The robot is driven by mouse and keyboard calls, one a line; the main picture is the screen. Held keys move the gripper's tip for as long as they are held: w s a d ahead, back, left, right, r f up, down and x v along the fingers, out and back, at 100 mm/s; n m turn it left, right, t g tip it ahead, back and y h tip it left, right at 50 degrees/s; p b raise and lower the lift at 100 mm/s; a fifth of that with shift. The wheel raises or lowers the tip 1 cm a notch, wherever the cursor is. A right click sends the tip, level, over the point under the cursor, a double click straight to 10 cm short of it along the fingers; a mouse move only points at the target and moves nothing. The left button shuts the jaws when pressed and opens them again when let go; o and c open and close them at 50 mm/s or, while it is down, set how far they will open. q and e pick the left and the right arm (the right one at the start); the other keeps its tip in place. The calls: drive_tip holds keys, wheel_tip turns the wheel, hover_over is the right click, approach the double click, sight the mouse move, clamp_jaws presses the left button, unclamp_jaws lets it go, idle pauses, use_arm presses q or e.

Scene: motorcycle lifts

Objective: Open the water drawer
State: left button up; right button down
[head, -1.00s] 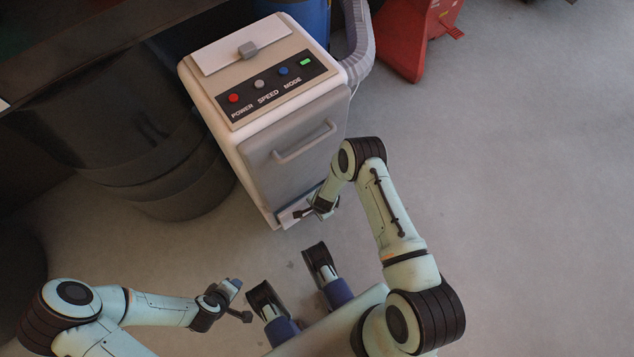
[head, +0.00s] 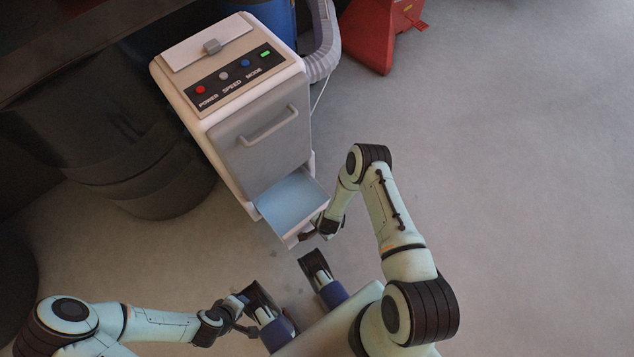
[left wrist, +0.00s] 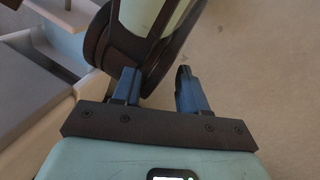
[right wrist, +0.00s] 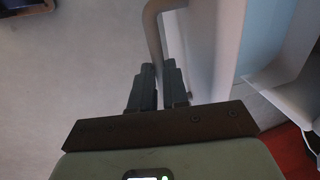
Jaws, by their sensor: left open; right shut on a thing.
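The water drawer (head: 290,200) is at the bottom of the white machine (head: 205,108). It stands well out from the machine's front, and its light blue inside shows. My right gripper (head: 308,236) is at the drawer's front. In the right wrist view its fingers (right wrist: 158,82) are shut on the curved grey drawer handle (right wrist: 152,32), beside the drawer's pale front. My left gripper (head: 245,308) is open and empty, low in the head view and apart from the drawer. Its spread fingers show in the left wrist view (left wrist: 160,88).
A grey door with a bar handle (head: 268,127) is above the drawer and is shut. A grey hose (head: 322,45) runs behind the machine. A dark barrel (head: 140,150) stands to its left and a red object (head: 380,35) at the back. The floor on the right is clear.

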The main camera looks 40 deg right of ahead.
use_arm(q)
drive_tip(key=shift+s, duration=0.1)
use_arm(e)
drive_tip(key=shift+s, duration=0.1)
drive_tip(key=c, duration=1.1)
unclamp_jaws()
use_arm(q)
drive_tip(key=s+d+r+g+p, duration=0.1)
drive_tip(key=s+d+r+p, duration=0.1)
drive_tip(key=s+r+p, duration=0.2)
drive_tip(key=shift+s+r+g+h, duration=0.3)
drive_tip(key=shift+s+r+g, duration=0.05)
drive_tip(key=shift+s+g, duration=0.1)
use_arm(e)
drive_tip(key=s+r, duration=0.1)
drive_tip(key=r, duration=0.7)
drive_tip(key=s+r, duration=0.1)
drive_tip(key=r, duration=0.4)
drive_tip(key=shift+s+r, duration=0.1)
drive_tip(key=shift+s, duration=0.2)
